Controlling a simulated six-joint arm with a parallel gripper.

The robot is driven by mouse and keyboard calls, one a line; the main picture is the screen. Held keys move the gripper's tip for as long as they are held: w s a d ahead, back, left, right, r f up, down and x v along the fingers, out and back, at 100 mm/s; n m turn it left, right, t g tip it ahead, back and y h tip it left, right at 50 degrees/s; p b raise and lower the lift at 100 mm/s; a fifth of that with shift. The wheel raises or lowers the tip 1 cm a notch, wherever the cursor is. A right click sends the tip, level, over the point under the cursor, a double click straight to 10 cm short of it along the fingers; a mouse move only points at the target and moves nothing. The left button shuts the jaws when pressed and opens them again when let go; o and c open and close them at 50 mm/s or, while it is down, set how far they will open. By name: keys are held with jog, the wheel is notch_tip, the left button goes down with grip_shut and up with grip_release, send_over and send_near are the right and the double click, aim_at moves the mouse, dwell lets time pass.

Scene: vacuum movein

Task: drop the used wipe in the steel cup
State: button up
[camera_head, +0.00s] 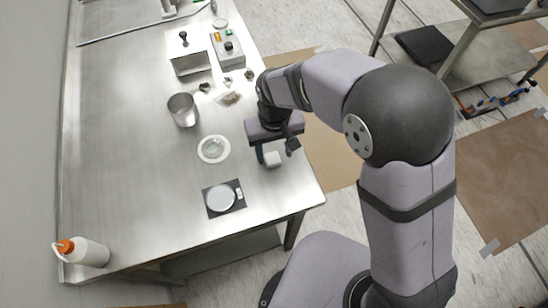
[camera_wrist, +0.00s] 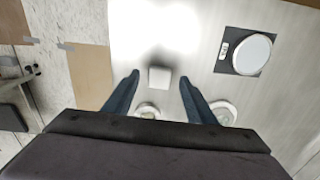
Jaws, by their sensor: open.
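The steel cup (camera_head: 182,112) stands upright and open-topped left of the middle of the steel table. A crumpled, brownish-white piece (camera_head: 229,98), which looks like the used wipe, lies flat to the right of the cup. My gripper (camera_head: 268,157) is over the table's right side, nearer the front than the cup and the crumpled piece. In the wrist view, its two dark blue fingers (camera_wrist: 160,80) are apart. A small white block (camera_wrist: 159,77) shows between their tips, with a gap on each side. The cup and crumpled piece are not seen in the wrist view.
A white ring with a glass dish (camera_head: 213,149) lies left of my gripper. A white disc on a black plate (camera_head: 220,198) lies nearer the front. Metal boxes (camera_head: 190,62) stand behind the cup. Small dark pieces lie between.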

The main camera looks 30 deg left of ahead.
aim_at(276, 162)
jog(key=shift+r, duration=1.45)
jog(key=shift+w+d, duration=0.15)
jog(key=shift+d, duration=0.05)
jog(key=w+d+r+m, duration=0.2)
jog(key=d+m, duration=0.4)
jog(key=d, duration=1.9)
jog(key=s+d+m, duration=0.2)
jog(key=s+d, duration=0.3)
jog(key=d, duration=0.1)
jog(key=shift+d+f, duration=0.4)
jog(key=shift+f, duration=0.05)
jog(key=shift+o, duration=0.5)
jog(key=shift+s+d, duration=0.15)
jog(key=shift+s, duration=0.05)
